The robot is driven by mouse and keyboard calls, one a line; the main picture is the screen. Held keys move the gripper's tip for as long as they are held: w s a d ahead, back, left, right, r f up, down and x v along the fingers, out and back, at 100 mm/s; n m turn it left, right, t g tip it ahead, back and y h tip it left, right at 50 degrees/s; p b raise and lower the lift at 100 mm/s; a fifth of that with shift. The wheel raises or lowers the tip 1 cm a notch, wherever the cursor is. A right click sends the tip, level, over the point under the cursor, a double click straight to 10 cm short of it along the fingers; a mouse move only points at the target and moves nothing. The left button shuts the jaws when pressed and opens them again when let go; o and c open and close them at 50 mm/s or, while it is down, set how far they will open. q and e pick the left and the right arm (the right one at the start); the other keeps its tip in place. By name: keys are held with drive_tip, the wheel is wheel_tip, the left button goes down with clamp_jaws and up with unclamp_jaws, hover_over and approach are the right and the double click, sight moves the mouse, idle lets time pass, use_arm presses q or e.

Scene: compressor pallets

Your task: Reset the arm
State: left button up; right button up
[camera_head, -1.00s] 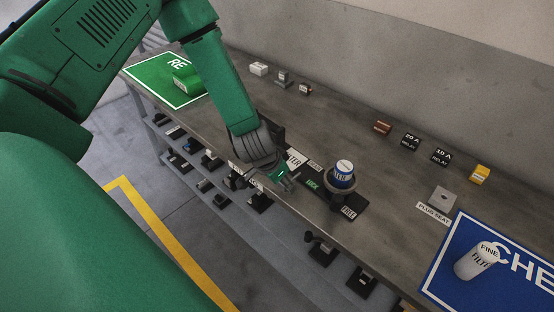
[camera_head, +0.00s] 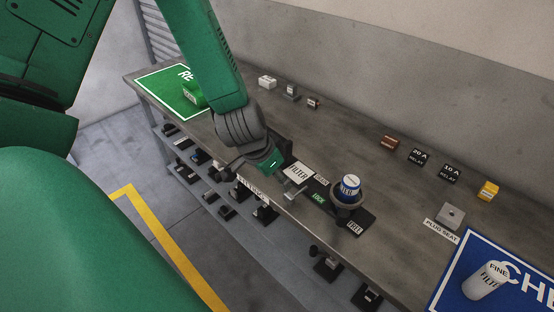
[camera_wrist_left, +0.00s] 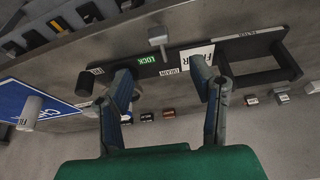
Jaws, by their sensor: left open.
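My left gripper (camera_head: 270,168) hangs over the front edge of the workbench, beside a black fixture plate (camera_head: 322,200). In the left wrist view its two fingers (camera_wrist_left: 170,85) are spread with nothing between them. A grey T-shaped lever (camera_wrist_left: 158,38) stands by the green LOCK label (camera_wrist_left: 146,60), apart from the fingers. A blue and white canister (camera_head: 350,186) sits upright in a ring holder on the plate, by the FREE label (camera_head: 355,227). My right gripper is out of view.
A white fine filter (camera_head: 485,281) stands on the blue mat (camera_head: 450,262) at right. A green mat (camera_head: 160,88) with a green block lies at far left. Relays (camera_head: 418,156), a yellow block (camera_head: 488,190) and small parts line the bench's back. A lower shelf holds several dark parts.

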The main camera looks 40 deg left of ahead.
use_arm(q)
drive_tip(key=s+d+f+g+b, duration=0.2)
drive_tip(key=s+f+b, duration=0.3)
drive_tip(key=s+f, duration=0.5)
drive_tip(key=s+d+f+n+g+b, duration=0.1)
drive_tip(key=s+d+f+b, duration=0.2)
drive_tip(key=s+f, duration=0.8)
wheel_tip(320, 180, down, 3)
drive_tip(key=shift+s+d+f+g+y+b, duration=0.15)
drive_tip(key=shift+s+g+y+b, duration=0.2)
drive_tip(key=shift+b, duration=0.75)
drive_tip(key=shift+w, duration=0.15)
